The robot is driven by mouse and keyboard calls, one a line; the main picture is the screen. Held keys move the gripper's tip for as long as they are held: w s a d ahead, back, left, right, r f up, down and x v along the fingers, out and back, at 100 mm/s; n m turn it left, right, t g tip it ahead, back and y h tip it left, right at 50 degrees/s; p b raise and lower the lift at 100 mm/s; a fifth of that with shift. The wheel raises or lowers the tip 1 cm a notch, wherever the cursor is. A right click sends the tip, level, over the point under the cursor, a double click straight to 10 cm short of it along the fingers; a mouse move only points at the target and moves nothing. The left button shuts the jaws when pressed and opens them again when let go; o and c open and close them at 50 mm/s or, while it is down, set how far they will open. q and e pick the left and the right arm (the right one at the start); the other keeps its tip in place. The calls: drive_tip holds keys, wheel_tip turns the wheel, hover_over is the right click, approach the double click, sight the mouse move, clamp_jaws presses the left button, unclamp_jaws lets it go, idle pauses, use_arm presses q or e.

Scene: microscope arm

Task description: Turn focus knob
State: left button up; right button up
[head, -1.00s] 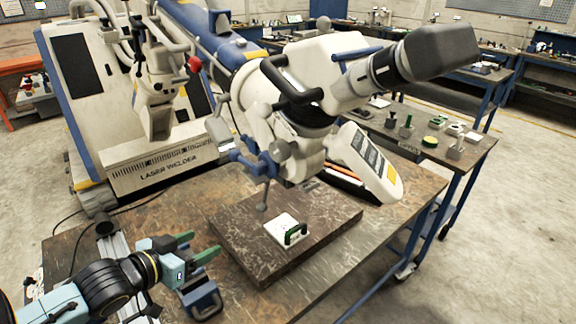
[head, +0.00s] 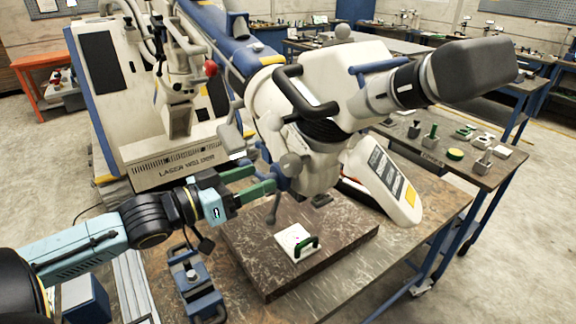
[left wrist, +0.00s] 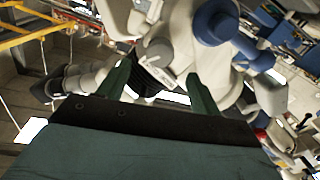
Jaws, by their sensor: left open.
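The white microscope head (head: 345,85) hangs over the bench on its arm. A round grey knob (head: 291,165) sits on its left side, with blue fittings just below it; it looks like the focus knob. My left gripper (head: 265,177) is open, its green fingers pointing right, with the tips close to the knob and the blue fittings. Contact cannot be told. In the left wrist view the open fingers (left wrist: 160,70) point at the microscope body, with a grey rounded part (left wrist: 157,47) between and beyond them. My right gripper is out of view.
A dark stone slab (head: 340,245) with a small white plate with a green handle (head: 295,240) lies under the microscope. A blue clamp (head: 193,280) stands at the bench front. The laser welder cabinet (head: 150,170) is behind my left arm.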

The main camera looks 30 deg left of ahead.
sight(284, 168)
use_arm(q)
drive_tip(key=shift+p+x, duration=0.5)
drive_tip(key=shift+x, duration=3.7)
drive_tip(key=shift+c, duration=0.4)
drive_tip(key=c, duration=0.9)
drive_tip(key=shift+m+p, duration=0.35)
drive_tip(key=shift+m, duration=0.45)
drive_tip(key=o, duration=1)
